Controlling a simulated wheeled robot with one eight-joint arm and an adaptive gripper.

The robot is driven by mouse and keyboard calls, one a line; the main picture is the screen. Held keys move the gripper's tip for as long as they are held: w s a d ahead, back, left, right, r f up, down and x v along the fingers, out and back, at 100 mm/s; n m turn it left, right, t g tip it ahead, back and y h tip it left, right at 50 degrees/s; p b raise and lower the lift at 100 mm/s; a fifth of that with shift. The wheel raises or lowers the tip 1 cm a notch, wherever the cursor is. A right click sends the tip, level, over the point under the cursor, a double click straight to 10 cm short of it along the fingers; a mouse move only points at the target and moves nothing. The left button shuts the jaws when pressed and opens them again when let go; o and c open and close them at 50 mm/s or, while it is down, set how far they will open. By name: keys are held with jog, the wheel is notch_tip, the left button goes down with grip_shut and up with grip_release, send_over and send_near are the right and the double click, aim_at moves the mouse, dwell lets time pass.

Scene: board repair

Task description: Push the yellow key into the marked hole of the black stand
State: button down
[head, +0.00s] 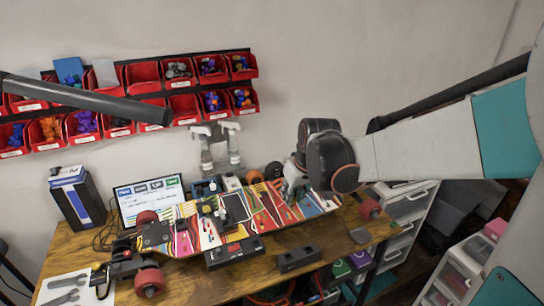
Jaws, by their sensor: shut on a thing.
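My gripper (291,187) is in the head view, right of the middle, pointing down over the right part of the colourful long board. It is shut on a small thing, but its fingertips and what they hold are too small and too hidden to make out. I cannot pick out the yellow key for sure among the bright colours there. A low black block (298,259), perhaps the black stand, lies at the table's front edge, below and apart from my gripper. Its marked hole cannot be made out.
The colourful board (190,232) with red wheels spans the wooden table (200,286). A black box (234,252) with a red display stands before it. A screen (149,196) and a dark box (78,200) stand behind left. Red bins (143,77) hang on the wall.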

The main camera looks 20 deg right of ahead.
jog(key=shift+w+f+b, duration=0.1)
jog(key=shift+f+b, duration=6.6)
jog(key=shift+f, duration=4.45)
jog(key=shift+f, duration=1.25)
